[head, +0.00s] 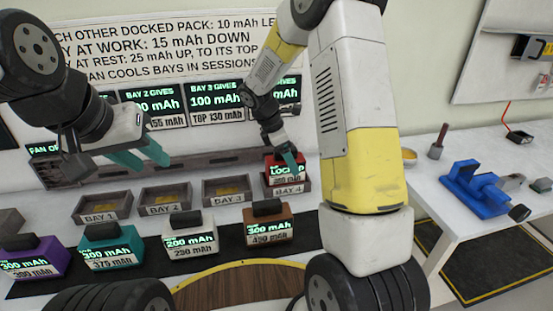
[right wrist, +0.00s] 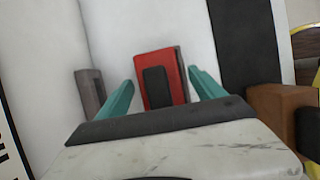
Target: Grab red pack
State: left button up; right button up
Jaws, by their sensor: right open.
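The red pack (head: 286,169) sits in bay 4 (head: 288,189) at the right end of the row of bays, with a lit "LOCKED" label on its front. My right gripper (head: 290,158) is at the top of the red pack in the head view. In the right wrist view, its teal fingers (right wrist: 163,92) are open, one on each side of the red pack (right wrist: 180,75) and its black handle. I cannot tell whether they touch it. My left gripper (head: 145,157) is open and empty, with teal fingers apart, above bays 1 and 2.
Bay 1 (head: 99,216), bay 2 (head: 164,209) and bay 3 (head: 228,200) hold no packs. In front stand a purple pack (head: 28,266), a teal pack (head: 110,255), a white pack (head: 190,245) and a brown pack (head: 267,232). A side table with a blue vise (head: 474,190) is at right.

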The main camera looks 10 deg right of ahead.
jog(key=c, duration=1.7)
grip_shut()
jog(key=shift+r, duration=0.15)
